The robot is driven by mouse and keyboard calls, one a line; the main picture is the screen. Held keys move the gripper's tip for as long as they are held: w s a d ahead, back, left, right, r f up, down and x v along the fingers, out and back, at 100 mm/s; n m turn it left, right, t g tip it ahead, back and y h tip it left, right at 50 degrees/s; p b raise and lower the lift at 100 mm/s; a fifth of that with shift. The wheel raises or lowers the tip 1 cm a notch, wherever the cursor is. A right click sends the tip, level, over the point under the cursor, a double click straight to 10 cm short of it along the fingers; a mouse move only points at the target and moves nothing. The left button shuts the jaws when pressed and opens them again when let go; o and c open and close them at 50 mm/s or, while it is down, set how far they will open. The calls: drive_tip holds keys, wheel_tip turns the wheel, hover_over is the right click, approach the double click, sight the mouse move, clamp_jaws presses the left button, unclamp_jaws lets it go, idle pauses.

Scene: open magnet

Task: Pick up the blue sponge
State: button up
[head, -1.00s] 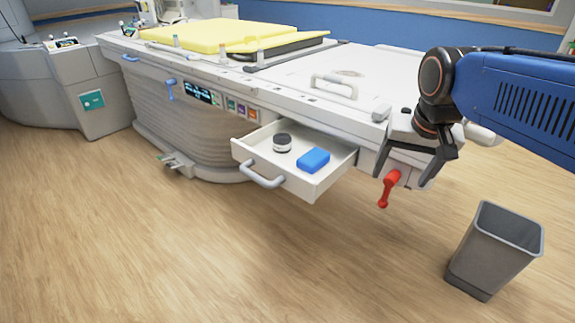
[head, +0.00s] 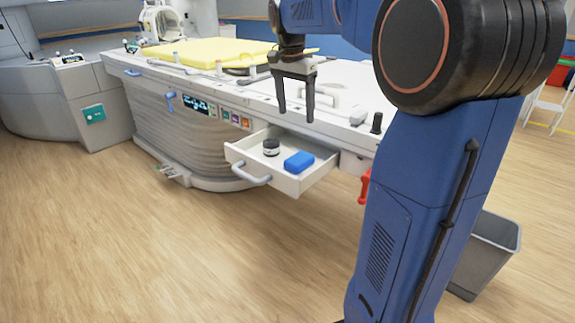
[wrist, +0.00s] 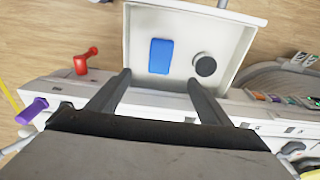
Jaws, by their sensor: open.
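The blue sponge (head: 299,162) lies in the open white drawer (head: 240,158), toward its right side in the head view. A small dark-topped round jar (head: 271,147) stands beside it. My gripper (head: 296,118) points down with its fingers apart and empty, above the drawer area in the head view. In the wrist view the sponge (wrist: 161,56) lies beyond the fingertips, a little left of the middle between them, with the jar (wrist: 205,66) to its right. My gripper (wrist: 158,84) touches neither.
The drawer is pulled out of a long white patient table (head: 215,85) with a yellow pad (head: 205,52). A red handle (head: 364,187) hangs right of the drawer. A grey bin (head: 490,250) stands on the floor, partly behind my arm. The floor in front is clear.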

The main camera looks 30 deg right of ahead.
hover_over(299, 158)
drive_tip(key=a, duration=0.1)
drive_tip(key=f, duration=1.1)
drive_tip(key=shift+s+f, duration=0.35)
drive_tip(key=shift+f, duration=0.05)
drive_tip(key=shift+w+d+f, duration=0.1)
drive_tip(key=shift+d+f, duration=0.05)
drive_tip(key=shift+f, duration=0.7)
drive_tip(key=shift+w+d+f, duration=0.1)
drive_tip(key=shift+d+f, duration=0.05)
drive_tip(key=shift+f, duration=0.75)
drive_tip(key=shift+w+d+f, duration=0.1)
drive_tip(key=shift+d+f, duration=0.05)
drive_tip(key=shift+f, duration=0.7)
drive_tip(key=c, duration=1.1)
